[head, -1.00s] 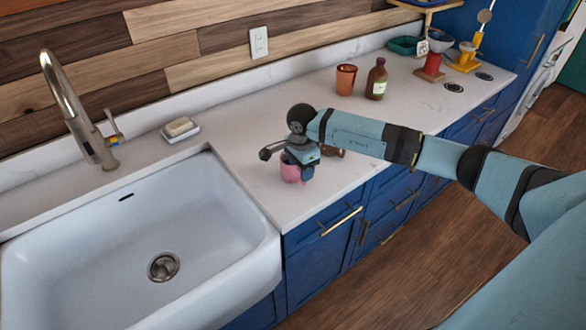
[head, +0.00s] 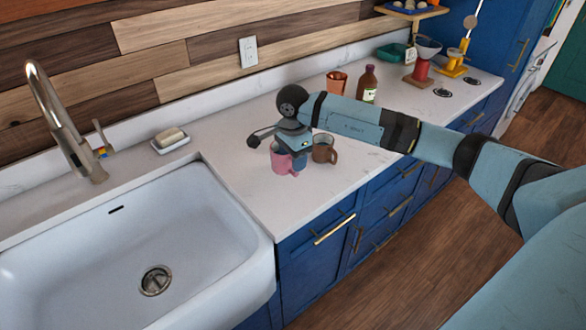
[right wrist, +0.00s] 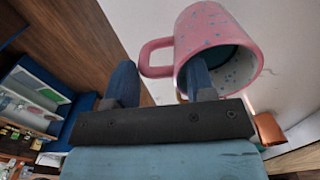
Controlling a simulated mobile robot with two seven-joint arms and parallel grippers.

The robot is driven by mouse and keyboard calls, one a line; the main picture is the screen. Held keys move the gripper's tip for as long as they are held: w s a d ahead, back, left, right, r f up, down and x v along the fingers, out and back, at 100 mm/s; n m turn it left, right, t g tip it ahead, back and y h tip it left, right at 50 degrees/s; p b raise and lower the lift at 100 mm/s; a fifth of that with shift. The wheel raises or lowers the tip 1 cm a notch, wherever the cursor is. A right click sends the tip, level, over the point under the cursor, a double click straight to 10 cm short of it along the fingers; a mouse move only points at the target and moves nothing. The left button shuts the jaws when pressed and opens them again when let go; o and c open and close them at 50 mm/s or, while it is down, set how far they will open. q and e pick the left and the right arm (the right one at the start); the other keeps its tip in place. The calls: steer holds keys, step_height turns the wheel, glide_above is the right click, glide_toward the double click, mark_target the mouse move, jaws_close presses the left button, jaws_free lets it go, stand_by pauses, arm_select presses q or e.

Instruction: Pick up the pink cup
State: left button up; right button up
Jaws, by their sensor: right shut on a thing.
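The pink cup (head: 282,159) is under my right gripper (head: 296,158) in the head view, upright, near the counter's front edge to the right of the sink. It appears raised a little above the countertop. In the right wrist view the speckled cup (right wrist: 215,38) fills the upper right, with its handle between the fingers of my right gripper (right wrist: 160,82). The gripper is shut on the cup; the exact contact of the fingers is partly hidden. My left gripper is not in view.
A brown mug (head: 325,149) stands just right of the pink cup. An orange cup (head: 337,82) and a brown bottle (head: 368,84) stand farther back. The white sink (head: 95,225) is at left, with a soap dish (head: 170,142) behind it. The counter front (head: 300,200) is clear.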

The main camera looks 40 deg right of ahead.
step_height(320, 180, up, 13)
steer(key=b, duration=0.1)
steer(key=shift+r+b, duration=0.2)
steer(key=shift+b, duration=0.2)
stand_by(0.3)
stand_by(1.5)
